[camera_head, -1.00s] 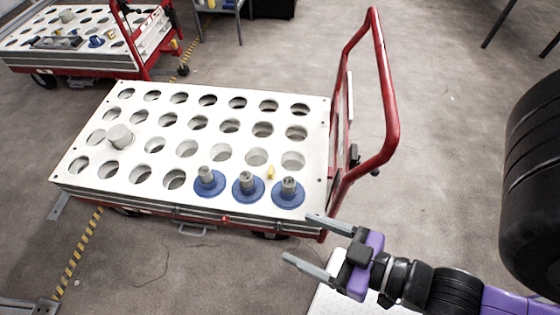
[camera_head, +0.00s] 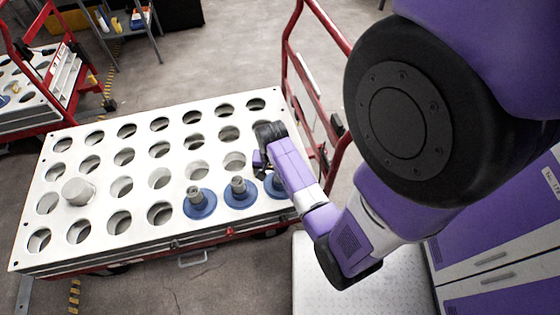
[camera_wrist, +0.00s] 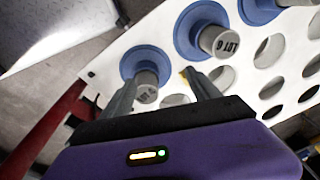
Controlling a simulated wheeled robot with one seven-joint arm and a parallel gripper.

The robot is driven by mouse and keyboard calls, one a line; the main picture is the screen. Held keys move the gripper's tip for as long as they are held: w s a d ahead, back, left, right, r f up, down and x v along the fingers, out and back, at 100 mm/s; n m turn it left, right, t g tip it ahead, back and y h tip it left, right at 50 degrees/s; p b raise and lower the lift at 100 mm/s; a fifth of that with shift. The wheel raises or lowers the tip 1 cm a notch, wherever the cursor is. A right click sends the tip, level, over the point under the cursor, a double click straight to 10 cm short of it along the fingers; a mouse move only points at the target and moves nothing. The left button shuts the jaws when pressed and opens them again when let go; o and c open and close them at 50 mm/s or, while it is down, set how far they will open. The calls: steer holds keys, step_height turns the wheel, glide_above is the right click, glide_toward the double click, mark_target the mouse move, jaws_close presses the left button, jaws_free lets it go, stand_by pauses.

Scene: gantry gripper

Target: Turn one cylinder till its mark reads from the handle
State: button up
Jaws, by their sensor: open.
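Three grey cylinders on round blue flanges stand in the front row of the white plate. In the head view they are the left one (camera_head: 197,195), the middle one (camera_head: 238,186) and the right one, partly hidden by my arm, with its blue flange (camera_head: 273,187) showing. My gripper (camera_wrist: 160,80) is open in the wrist view. Its fingers flank the end cylinder (camera_wrist: 147,82) from above; contact cannot be told. Its mark is small and partly unclear. The neighbouring cylinder (camera_wrist: 220,42) shows a "LOT" mark, upside down in this view. The red cart handle (camera_head: 288,60) is at the right.
The white plate (camera_head: 100,257) has rows of mostly empty holes. Another cart stands at upper left; purple cabinets (camera_head: 500,230) are at lower right.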

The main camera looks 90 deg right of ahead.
steer(key=s+d, duration=0.1)
steer(key=s+d+r+m, duration=0.1)
steer(key=s+d+m+y, duration=0.1)
steer(key=d, duration=0.1)
steer(key=shift+s+r+g, duration=0.2)
steer(key=shift+r+g, duration=0.1)
steer(key=shift+s+d+f, duration=0.1)
steer(key=shift+f, duration=0.05)
step_height(320, 180, down, 7)
steer(key=shift+f+b, duration=0.15)
steer(key=shift+b, duration=0.75)
jaws_close()
steer(key=shift+p, duration=0.35)
steer(key=shift+r, duration=0.2)
